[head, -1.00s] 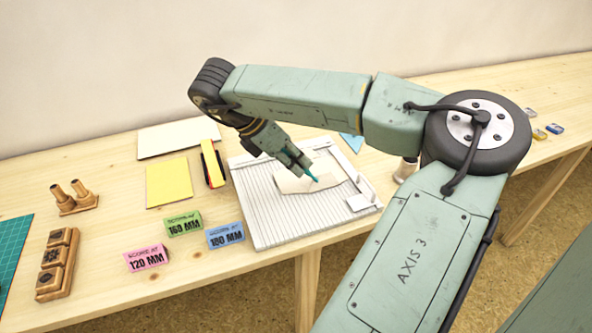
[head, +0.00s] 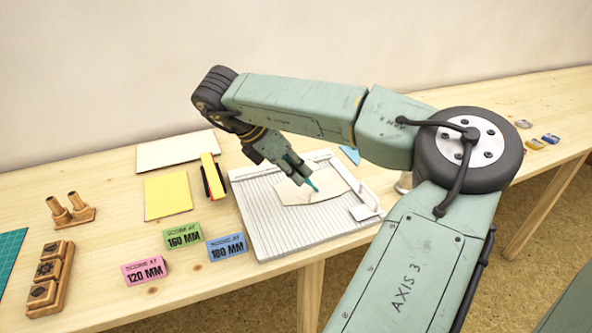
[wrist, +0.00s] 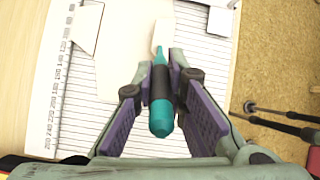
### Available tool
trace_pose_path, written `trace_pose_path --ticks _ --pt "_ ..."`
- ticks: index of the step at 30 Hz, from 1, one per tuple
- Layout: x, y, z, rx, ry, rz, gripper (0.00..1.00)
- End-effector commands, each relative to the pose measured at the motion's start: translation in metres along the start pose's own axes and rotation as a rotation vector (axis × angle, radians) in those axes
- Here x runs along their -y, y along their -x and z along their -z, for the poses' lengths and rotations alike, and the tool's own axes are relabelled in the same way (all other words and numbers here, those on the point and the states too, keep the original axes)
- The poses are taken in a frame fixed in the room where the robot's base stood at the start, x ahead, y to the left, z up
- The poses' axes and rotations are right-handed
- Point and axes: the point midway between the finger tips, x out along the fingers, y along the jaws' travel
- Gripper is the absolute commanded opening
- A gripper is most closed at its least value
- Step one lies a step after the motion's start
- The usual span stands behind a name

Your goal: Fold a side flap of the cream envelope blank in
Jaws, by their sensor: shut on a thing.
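My gripper (head: 298,168) is shut on a teal pen-like tool (head: 311,184) with a dark grip. The tool also shows between the purple finger pads in the wrist view (wrist: 160,118). The cream envelope blank (head: 325,189) lies on the white grooved scoring board (head: 265,225). The tool's tip is over or on the blank; I cannot tell if it touches. In the wrist view the blank (wrist: 118,75) spreads under and left of the tool, with a narrow pale strip (wrist: 161,38) beside the tool's far end. My gripper hides part of it.
A white block (head: 362,212) sits at the board's right edge. Three labelled cards stand left of the board: pink (head: 144,271), green (head: 183,236) and blue (head: 227,247). Yellow sheets (head: 168,195), a yellow-topped black thing (head: 212,175) and wooden stamps (head: 52,270) lie farther left.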

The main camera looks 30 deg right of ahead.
Motion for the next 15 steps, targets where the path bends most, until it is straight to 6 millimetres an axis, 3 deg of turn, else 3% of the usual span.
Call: trace_pose_path --ticks 15 --pt "-0.0022 -0.0078 0.0052 0.0 0.0 0.0 0.0"
